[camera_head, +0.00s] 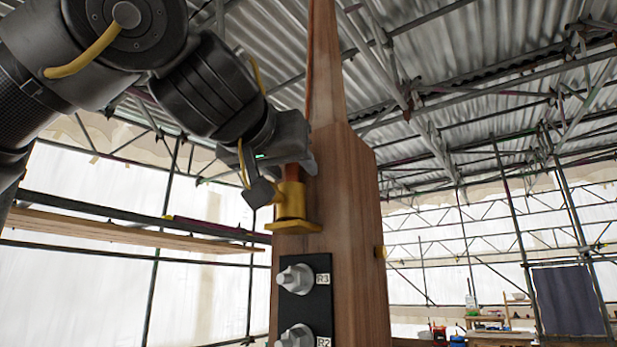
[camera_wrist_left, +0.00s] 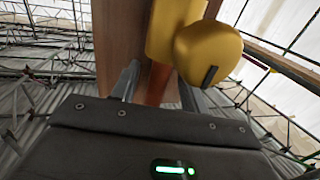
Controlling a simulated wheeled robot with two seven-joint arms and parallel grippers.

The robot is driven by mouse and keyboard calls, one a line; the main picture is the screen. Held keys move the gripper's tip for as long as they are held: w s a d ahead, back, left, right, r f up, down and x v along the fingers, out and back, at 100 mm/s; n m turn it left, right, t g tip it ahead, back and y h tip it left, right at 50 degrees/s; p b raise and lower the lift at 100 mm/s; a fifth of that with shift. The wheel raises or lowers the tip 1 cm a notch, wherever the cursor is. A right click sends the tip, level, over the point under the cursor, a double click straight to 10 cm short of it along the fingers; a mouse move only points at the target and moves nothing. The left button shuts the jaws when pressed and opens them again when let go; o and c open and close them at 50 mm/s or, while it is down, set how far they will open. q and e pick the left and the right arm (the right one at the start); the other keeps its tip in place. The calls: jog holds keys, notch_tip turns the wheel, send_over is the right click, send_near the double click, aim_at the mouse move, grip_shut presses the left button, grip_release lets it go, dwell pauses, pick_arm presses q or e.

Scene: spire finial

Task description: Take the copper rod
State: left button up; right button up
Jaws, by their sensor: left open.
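The copper rod (camera_head: 309,75) runs as a thin line down the face of a wooden post (camera_head: 345,190). Its lower end goes into a brass holder (camera_head: 291,205) on the post. My left gripper (camera_head: 288,177) is open at the rod just above the holder. In the left wrist view the rod (camera_wrist_left: 157,86) shows between my two spread fingers, the left gripper (camera_wrist_left: 160,88) not closed on it. The holder (camera_wrist_left: 175,28) and its round brass knob (camera_wrist_left: 207,55) stand beyond the fingers, partly covering the rod. Whether a finger touches the rod I cannot tell. My right gripper is out of view.
A black plate (camera_head: 318,270) with large bolts marked R3 and R2 sits below the holder. Scaffold poles and a plank (camera_head: 120,228) lie behind at left. A workbench (camera_head: 490,325) and a dark hanging cloth (camera_head: 568,300) are far off at right.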

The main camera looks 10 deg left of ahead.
pick_arm(q)
jog(key=shift+s+r, duration=0.15)
jog(key=shift+s, duration=0.4)
jog(key=shift+s+r, duration=0.15)
jog(key=shift+s, duration=0.35)
jog(key=shift+c, duration=0.9)
jog(key=shift+s, duration=0.2)
jog(key=shift+c, duration=1.2)
jog(key=shift+w, duration=0.15)
jog(key=shift+c, duration=1.1)
jog(key=shift+w+f, duration=0.1)
jog(key=shift+w, duration=0.15)
jog(key=shift+c, duration=1.4)
grip_shut()
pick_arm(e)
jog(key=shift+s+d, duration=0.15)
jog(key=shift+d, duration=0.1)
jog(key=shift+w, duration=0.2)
